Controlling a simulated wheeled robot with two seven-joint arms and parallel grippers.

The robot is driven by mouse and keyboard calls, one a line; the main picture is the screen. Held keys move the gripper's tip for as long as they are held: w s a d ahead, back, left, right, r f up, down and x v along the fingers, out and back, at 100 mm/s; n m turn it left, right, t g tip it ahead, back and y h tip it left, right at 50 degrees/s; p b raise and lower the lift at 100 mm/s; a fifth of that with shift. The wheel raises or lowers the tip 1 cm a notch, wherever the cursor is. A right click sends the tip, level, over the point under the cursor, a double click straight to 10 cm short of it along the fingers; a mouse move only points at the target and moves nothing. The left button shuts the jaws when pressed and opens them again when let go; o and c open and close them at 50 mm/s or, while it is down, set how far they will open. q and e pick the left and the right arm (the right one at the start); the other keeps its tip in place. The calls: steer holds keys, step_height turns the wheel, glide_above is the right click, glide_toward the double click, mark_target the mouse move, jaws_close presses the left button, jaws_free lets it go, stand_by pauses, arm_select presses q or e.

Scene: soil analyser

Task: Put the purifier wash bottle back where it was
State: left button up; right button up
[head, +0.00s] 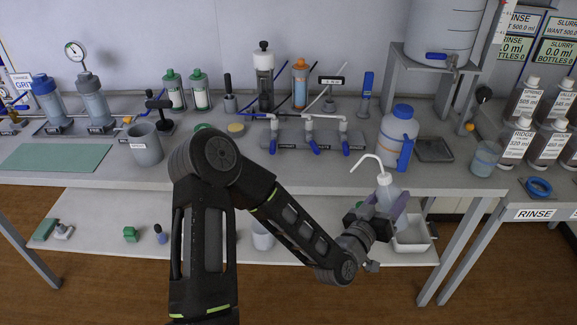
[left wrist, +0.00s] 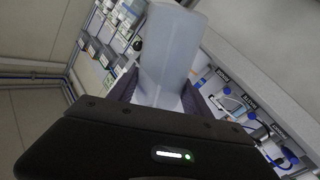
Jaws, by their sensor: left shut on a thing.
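The wash bottle (head: 387,189) is pale and translucent with a white bent spout. My left gripper (head: 386,207) is shut on its body and holds it upright in front of the bench's front edge, near the blue-capped jug. In the left wrist view the bottle (left wrist: 168,55) fills the space between the fingers of my left gripper (left wrist: 158,98). Whether the bottle carries a label cannot be told. My right gripper is not in view.
A white jug with blue cap (head: 397,140) stands on the bench behind the bottle. A dark tray (head: 434,149) and a clear beaker (head: 486,158) stand to its right. A valve manifold (head: 290,139) is to the left. A white bin (head: 411,236) is on the lower shelf.

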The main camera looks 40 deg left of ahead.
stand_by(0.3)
arm_select(q)
steer(key=w+a+r+y+b, duration=0.1)
steer(key=w+a+y+b, duration=0.1)
steer(key=a, duration=0.5)
steer(key=w+a+r+y+b, duration=0.2)
steer(key=w+a, duration=0.1)
steer(key=a, duration=0.4)
steer(key=a+r+g+y+b, duration=0.1)
steer(key=a+r+y, duration=0.1)
steer(key=a+r, duration=0.2)
steer(key=s+a+r+g+y+b, duration=0.1)
steer(key=a+r, duration=0.3)
steer(key=a, duration=0.7)
steer(key=shift+a+n+y+b, duration=0.15)
steer(key=shift+n+y+b, duration=0.2)
steer(key=shift+y, duration=0.55)
step_height(320, 180, down, 6)
steer(key=shift+f, duration=0.15)
steer(key=shift+f, duration=0.1)
